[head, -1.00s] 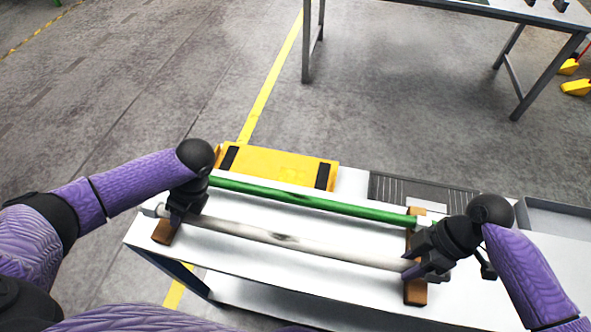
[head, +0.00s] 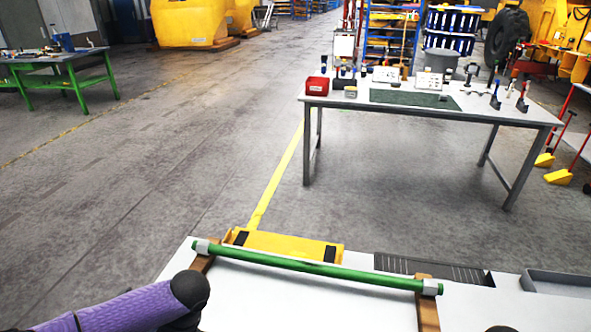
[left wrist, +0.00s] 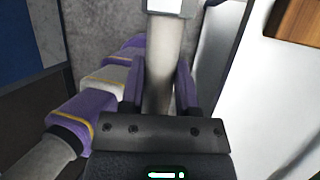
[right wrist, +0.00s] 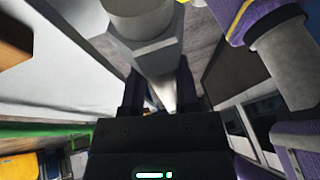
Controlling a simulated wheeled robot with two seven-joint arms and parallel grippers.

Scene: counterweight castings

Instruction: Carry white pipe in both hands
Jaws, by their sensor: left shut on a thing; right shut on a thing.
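The white pipe is out of the head view. In the left wrist view the white pipe (left wrist: 163,50) runs between the two fingers of my left gripper (left wrist: 160,88), which is shut on it. A pale fitting (left wrist: 170,6) sits on the pipe at the top. In the right wrist view my right gripper (right wrist: 160,92) is shut on the white pipe (right wrist: 167,92), with a large grey end fitting (right wrist: 145,50) close above the fingers. In the head view only part of my left arm shows at the lower left; both grippers are outside it.
A green pipe (head: 320,270) lies across wooden supports (head: 427,308) on the white bench (head: 290,306). A yellow case (head: 285,245) lies behind it, and a grey tray (head: 560,283) is at right. A grey worktable (head: 350,102) stands beyond. Open floor (head: 150,170) is at left.

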